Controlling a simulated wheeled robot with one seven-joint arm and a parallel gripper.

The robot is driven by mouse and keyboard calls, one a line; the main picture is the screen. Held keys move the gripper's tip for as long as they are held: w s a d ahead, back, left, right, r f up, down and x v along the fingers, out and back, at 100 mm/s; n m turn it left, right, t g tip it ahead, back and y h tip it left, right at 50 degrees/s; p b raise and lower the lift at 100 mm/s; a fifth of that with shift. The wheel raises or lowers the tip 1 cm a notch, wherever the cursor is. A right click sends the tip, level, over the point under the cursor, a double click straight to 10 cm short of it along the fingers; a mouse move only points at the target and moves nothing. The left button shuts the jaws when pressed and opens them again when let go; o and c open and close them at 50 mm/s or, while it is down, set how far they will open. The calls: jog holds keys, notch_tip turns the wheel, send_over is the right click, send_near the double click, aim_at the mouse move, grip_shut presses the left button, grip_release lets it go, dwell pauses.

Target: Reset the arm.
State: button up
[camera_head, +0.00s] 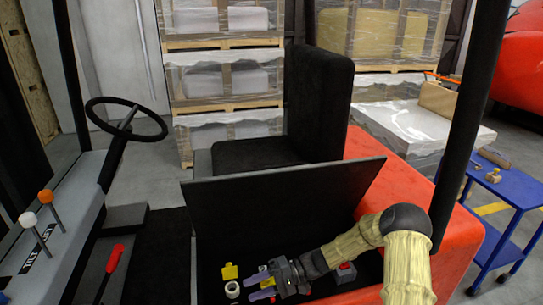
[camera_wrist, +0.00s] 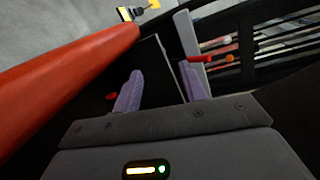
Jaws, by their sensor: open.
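My arm, in a tan ribbed sleeve, reaches in from the lower right of the head view. My gripper (camera_head: 262,289) is at the bottom centre, in front of the upright black panel, with its fingers pointing left. In the wrist view my gripper (camera_wrist: 160,92) shows two purple fingers spread apart with nothing between them. A yellow piece (camera_head: 230,272) and a white ring-shaped piece (camera_head: 232,290) lie just left of the fingers. Another yellow bit lies by the fingers, partly hidden. A small box with a red top (camera_head: 345,271) is right of my gripper, beside my arm.
The black panel (camera_head: 290,200) stands tilted behind my gripper, below the black seat (camera_head: 320,105). A steering wheel (camera_head: 125,118) and levers are at left. A dark post (camera_head: 470,110) rises near my arm at right. A blue cart (camera_head: 508,190) stands farther right.

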jog(key=s+d+h, duration=0.2)
jog(key=h, duration=0.1)
jog(key=s+d+h, duration=0.2)
jog(key=s+h, duration=0.1)
jog(key=shift+s+d+h+b, duration=0.3)
jog(key=shift+d, duration=0.1)
jog(key=s+d+r+t+h, duration=0.3)
jog(key=s+d+r+h, duration=0.1)
jog(key=d, duration=0.3)
jog(key=s+d+r+m+t+h+b, duration=0.1)
jog(key=s+d+r+t+h, duration=0.3)
jog(key=d, duration=0.3)
jog(key=shift+d+r+t+h, duration=0.3)
jog(key=shift+r, duration=0.45)
jog(key=shift+c, duration=0.6)
